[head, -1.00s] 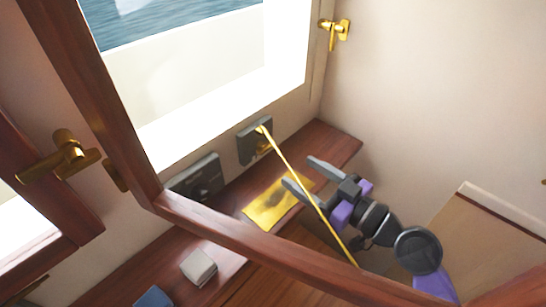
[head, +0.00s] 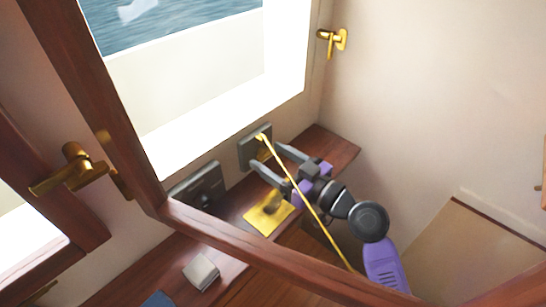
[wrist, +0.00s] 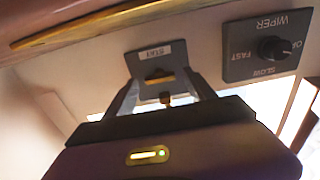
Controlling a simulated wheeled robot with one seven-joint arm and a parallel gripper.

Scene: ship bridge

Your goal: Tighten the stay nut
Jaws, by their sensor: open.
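The stay plate (head: 248,151) is a grey wall plate below the window, and a brass fitting (head: 261,138) sits on it. A long thin brass stay rod (head: 316,216) runs from there down to the right. In the wrist view the plate (wrist: 148,62) carries an upside-down STAY label. A brass piece (wrist: 160,76) and a small darker brass knob (wrist: 165,98) show on it; I cannot tell for sure which is the nut. My gripper (head: 268,158) is open just in front of the plate. In the wrist view its fingers (wrist: 165,88) stand either side of the knob, with no visible grip.
The wiper panel (wrist: 236,64) with a dark dial is beside the stay plate. On the sill lie a yellow sheet (head: 266,222), a pale block (head: 201,272) and a blue item (head: 158,299). The sill's right end (head: 335,150) is clear.

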